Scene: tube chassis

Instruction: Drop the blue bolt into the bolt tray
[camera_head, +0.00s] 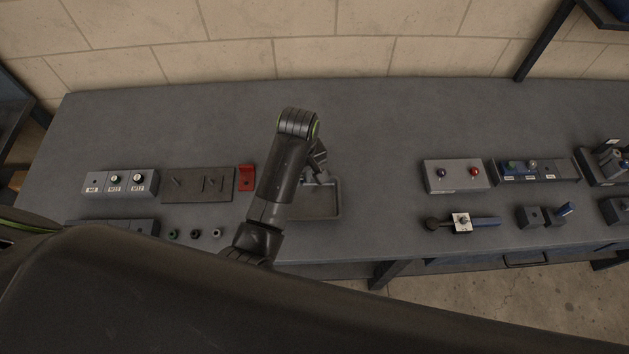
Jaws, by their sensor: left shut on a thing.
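My left gripper (320,178) hangs over the back part of the bolt tray, partly hidden behind my own left forearm. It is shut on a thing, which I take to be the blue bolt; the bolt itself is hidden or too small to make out. The bolt tray (318,214) is a shallow dark grey tray with a thin rim, on the bench just right of my forearm. Its left side is covered by the arm, and no bolt shows on its visible floor. My right gripper is not in view.
Left on the grey bench stand a labelled block (120,182), a dark plate (198,185), a red bracket (247,177) and several small nuts (195,233). Right are a two-knob box (455,175), a labelled rack (535,170) and a blue-handled tool (486,222). Bench between tray and box is clear.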

